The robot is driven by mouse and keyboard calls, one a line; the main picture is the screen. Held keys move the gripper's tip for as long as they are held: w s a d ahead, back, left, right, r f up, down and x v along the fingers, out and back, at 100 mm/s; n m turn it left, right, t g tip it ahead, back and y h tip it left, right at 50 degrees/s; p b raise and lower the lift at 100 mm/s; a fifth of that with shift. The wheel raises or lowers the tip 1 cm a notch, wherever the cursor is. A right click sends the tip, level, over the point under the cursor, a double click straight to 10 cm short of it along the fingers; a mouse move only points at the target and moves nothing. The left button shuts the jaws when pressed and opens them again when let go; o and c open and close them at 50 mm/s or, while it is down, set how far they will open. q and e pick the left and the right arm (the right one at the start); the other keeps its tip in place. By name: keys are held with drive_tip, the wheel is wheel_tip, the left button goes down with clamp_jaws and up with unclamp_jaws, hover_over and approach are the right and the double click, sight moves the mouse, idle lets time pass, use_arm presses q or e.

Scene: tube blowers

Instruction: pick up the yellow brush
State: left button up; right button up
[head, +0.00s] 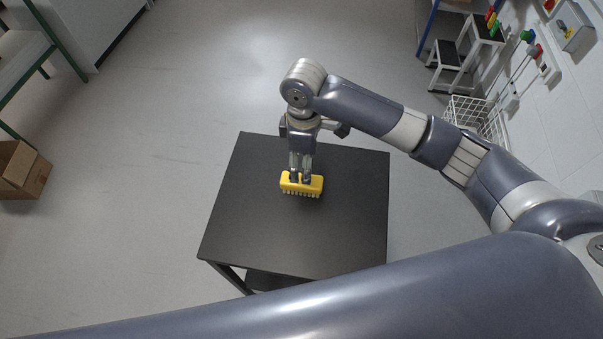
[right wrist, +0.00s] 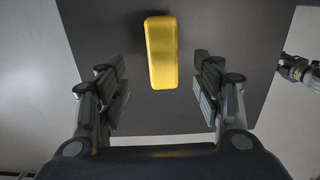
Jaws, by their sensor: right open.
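The yellow brush (head: 315,187) lies on the dark table (head: 270,235), with pale bristles along its near edge. My right gripper (head: 300,177) points down over the brush in the head view, and its fingers overlap the brush's far side there. In the right wrist view the yellow brush (right wrist: 162,52) shows lengthwise between the two spread fingers of my right gripper (right wrist: 158,82), with a gap on each side. It lies toward the far end of the fingertips. The gripper is open and holds nothing. My left gripper is not in the head view.
The rest of the tabletop is bare. A cardboard box (head: 22,170) stands on the floor at the left. A white step stool (head: 462,55) and a wire basket (head: 475,118) stand by the right wall. Open floor surrounds the table's left and far sides.

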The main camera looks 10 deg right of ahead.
sight(315, 187)
drive_tip(key=f, duration=0.1)
drive_tip(key=s+f, duration=0.1)
drive_tip(key=shift+a+f, duration=0.1)
drive_tip(key=shift+f, duration=0.5)
drive_tip(key=f, duration=0.1)
drive_tip(key=f+p, duration=0.1)
drive_tip(key=f, duration=0.2)
drive_tip(key=shift+w+a+f+p, duration=0.2)
drive_tip(key=shift+w+p, duration=0.1)
drive_tip(key=shift+p, duration=0.1)
drive_tip(key=shift+f, duration=0.4)
drive_tip(key=shift+d, duration=0.1)
drive_tip(key=shift+c, duration=0.2)
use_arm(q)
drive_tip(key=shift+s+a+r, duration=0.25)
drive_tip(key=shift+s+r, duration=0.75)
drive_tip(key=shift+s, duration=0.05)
use_arm(e)
drive_tip(key=c, duration=1.1)
